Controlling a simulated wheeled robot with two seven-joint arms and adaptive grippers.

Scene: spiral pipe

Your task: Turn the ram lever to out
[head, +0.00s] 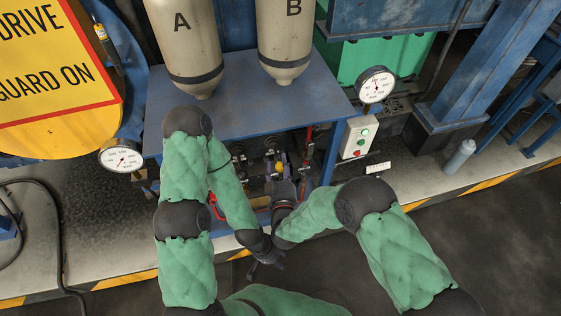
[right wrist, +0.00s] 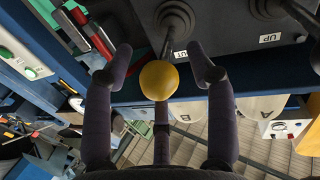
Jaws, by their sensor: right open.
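A lever with a yellow ball knob (right wrist: 159,80) stands out from a dark panel in the right wrist view. I cannot read a label beside it that names it the ram lever. My right gripper (right wrist: 166,68) is open, with its fingers spread on both sides of the knob and none clearly touching it.
A second lever (right wrist: 268,9) with an UP label (right wrist: 270,38) is beside the knob. A blue table (head: 250,112) with tanks A (head: 186,50) and B (head: 286,45) overhangs the panel. A button box (head: 358,138) stands right.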

